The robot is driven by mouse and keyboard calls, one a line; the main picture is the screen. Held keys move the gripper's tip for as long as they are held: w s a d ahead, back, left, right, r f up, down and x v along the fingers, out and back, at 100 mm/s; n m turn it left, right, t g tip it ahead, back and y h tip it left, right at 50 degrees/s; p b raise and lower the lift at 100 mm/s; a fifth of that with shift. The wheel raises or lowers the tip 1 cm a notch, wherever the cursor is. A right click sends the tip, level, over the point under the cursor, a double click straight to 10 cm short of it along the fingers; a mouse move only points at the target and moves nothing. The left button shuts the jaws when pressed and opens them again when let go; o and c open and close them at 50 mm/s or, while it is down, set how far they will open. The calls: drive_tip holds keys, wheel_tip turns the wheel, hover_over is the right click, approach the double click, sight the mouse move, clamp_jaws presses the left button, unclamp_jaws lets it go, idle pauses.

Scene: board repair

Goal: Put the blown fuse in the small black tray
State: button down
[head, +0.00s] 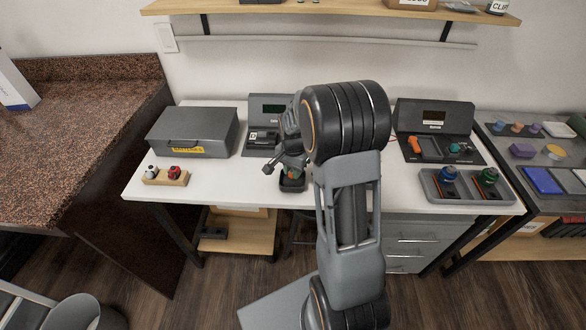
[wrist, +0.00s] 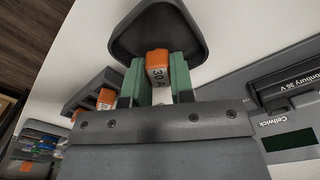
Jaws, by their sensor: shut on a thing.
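The fuse (wrist: 157,66) is an orange block marked "30 A". It sits between the green fingers of my gripper (wrist: 158,80), which is shut on it. The small black tray (wrist: 150,32) lies beyond the fuse in the wrist view, and the fuse overlaps its near part. In the head view my gripper (head: 291,165) points down over the small black tray (head: 292,187) near the front edge of the white table. I cannot tell whether the fuse touches the tray floor.
A grey case (head: 195,130) and a wooden block (head: 165,178) with small knobs stand left. A tester (head: 265,128) stands behind my gripper. Another device (head: 435,125) and a grey tray (head: 500,190) with pots stand right. The wrist view shows a dark rack (wrist: 88,92) with orange pieces.

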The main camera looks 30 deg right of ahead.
drive_tip(key=shift+f, duration=0.55)
drive_tip(key=c, duration=0.9)
unclamp_jaws()
